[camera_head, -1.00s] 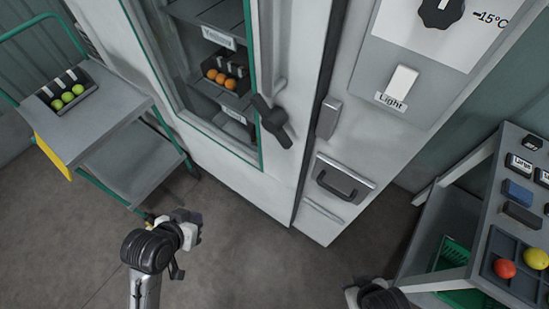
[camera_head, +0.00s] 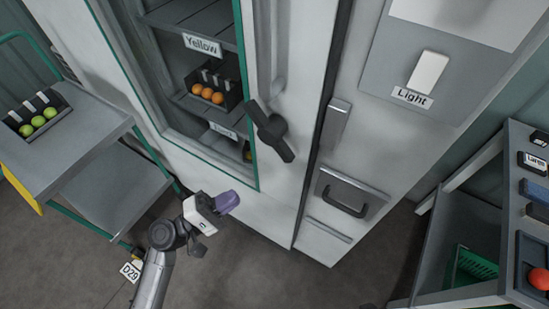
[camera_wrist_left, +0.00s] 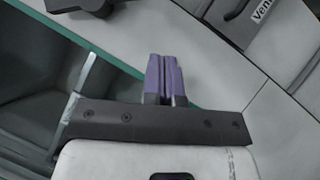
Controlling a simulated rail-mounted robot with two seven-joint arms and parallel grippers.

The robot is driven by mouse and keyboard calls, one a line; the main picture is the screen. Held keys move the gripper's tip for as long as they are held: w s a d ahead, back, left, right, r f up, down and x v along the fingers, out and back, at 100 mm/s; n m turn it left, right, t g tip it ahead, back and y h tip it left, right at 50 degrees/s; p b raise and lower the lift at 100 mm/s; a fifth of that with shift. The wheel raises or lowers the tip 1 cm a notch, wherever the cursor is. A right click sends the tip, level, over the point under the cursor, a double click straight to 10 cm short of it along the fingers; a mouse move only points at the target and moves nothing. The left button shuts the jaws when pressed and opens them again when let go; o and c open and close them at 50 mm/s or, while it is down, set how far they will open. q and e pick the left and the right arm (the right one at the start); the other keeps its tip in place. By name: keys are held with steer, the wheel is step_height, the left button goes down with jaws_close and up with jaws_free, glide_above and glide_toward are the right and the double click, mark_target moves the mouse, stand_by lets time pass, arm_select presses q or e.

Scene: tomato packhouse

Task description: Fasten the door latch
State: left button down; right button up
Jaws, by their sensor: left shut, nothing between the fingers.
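The door latch (camera_head: 270,130) is a black turning handle on the pale cabinet door's right edge. It slants from upper left to lower right, apart from the grey block (camera_head: 338,122) on the frame beside it. The glazed door (camera_head: 292,75) appears flush in its frame; whether it is fully closed I cannot tell. My left gripper (camera_head: 230,202) is low in front of the door, below and left of the latch. Its purple fingers (camera_wrist_left: 166,78) are together and empty. Part of the black latch (camera_wrist_left: 100,6) shows at the top of the left wrist view. My right gripper is out of view.
A dark pull handle (camera_head: 347,195) and a light switch (camera_head: 428,72) are on the panel right of the door. A trolley (camera_head: 95,130) with green tomatoes stands left. A sorting stand (camera_head: 455,215) stands right. Floor between them is clear.

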mark_target(270, 133)
arm_select(q)
steer(key=shift+w+a+r+n+t+y, duration=0.1)
steer(key=shift+w+a+r+n+t, duration=0.1)
steer(key=shift+n+t, duration=0.45)
steer(key=shift+w+a+r+n+t+y, duration=0.1)
steer(key=shift+w+a+r+n+t, duration=0.1)
steer(key=shift+n, duration=0.8)
steer(key=shift+w+a+r+n+t+y, duration=0.1)
steer(key=shift+w+r+n+t, duration=0.1)
steer(key=shift+n+t, duration=0.45)
steer(key=s+d+r+p+x, duration=0.1)
steer(key=s+x, duration=0.1)
steer(key=x, duration=1.1)
steer(key=shift+s, duration=0.25)
steer(key=shift+a+r+n, duration=0.1)
steer(key=shift+r+n, duration=0.05)
steer(key=shift+n, duration=0.15)
